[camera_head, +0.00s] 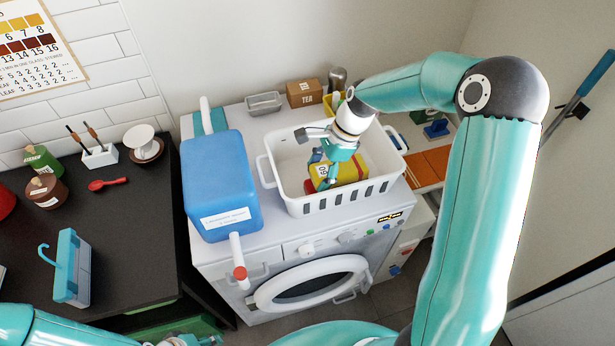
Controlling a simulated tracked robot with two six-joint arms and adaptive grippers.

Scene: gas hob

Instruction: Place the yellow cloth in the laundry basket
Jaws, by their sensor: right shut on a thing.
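The white laundry basket (272,175), with a slotted front, stands on top of the washing machine. A yellow cloth (347,172) with red and blue parts shows inside it. My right gripper (327,172) reaches down into the basket from the upper right and is shut on the yellow cloth. The gripper hides part of the cloth, and I cannot tell whether the cloth rests on the basket floor. My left gripper (188,341) only partly shows at the bottom edge, away from the basket. Its fingers cannot be made out.
A large blue container (215,180) stands left of the basket on the washing machine (310,245). A metal tray (265,103) and a tea box (304,93) are behind the basket. The dark counter (125,215) on the left holds a red spoon (108,184) and a teal hooked item (70,268).

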